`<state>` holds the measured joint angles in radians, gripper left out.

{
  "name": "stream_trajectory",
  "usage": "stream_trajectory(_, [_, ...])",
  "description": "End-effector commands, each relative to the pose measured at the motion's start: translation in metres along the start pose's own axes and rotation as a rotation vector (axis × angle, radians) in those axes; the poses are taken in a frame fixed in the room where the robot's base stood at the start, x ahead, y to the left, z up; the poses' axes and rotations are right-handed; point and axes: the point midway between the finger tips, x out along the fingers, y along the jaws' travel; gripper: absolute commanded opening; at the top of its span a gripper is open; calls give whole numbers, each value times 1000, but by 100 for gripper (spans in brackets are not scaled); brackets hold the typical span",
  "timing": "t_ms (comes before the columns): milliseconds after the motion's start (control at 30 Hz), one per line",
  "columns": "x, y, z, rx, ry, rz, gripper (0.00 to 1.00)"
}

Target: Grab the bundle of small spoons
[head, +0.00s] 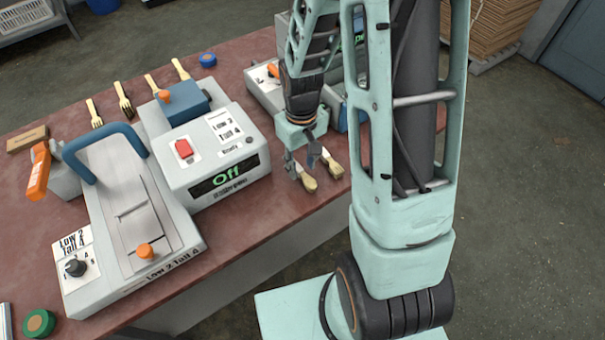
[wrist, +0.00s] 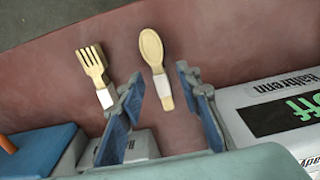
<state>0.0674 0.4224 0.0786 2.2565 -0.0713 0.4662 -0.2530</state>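The bundle of small spoons (wrist: 152,48) lies near the table edge in the wrist view, pale wood with a white band around its handle. It also shows in the head view (head: 309,184), partly hidden by my gripper (head: 304,163). My gripper is open in the wrist view (wrist: 160,76), its blue-padded fingers apart on either side of the handle end. The spoon's bowl points outward beyond the fingertips. I cannot tell whether either finger touches the handle. A similar wooden fork bundle (wrist: 92,62) with a white band lies just left of the left finger; it shows in the head view too (head: 334,168).
A grey press box (head: 216,160) with a red switch and a green "Off" display stands left of my gripper. A larger press with a blue handle (head: 103,146) is farther left. Several wooden forks (head: 124,100) lie along the back of the red-brown table (head: 262,225).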

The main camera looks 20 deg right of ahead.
Motion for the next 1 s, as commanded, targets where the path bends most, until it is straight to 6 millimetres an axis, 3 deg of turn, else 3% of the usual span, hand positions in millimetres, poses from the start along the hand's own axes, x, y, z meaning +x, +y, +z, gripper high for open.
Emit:
stream_trajectory(200, [25, 2, 2, 0, 0, 0, 32])
stream_trajectory(500, [28, 2, 2, 0, 1, 1, 32])
stream_trajectory(800, [28, 2, 2, 0, 1, 1, 0])
stream_trajectory(1000, [28, 2, 2, 0, 1, 1, 0])
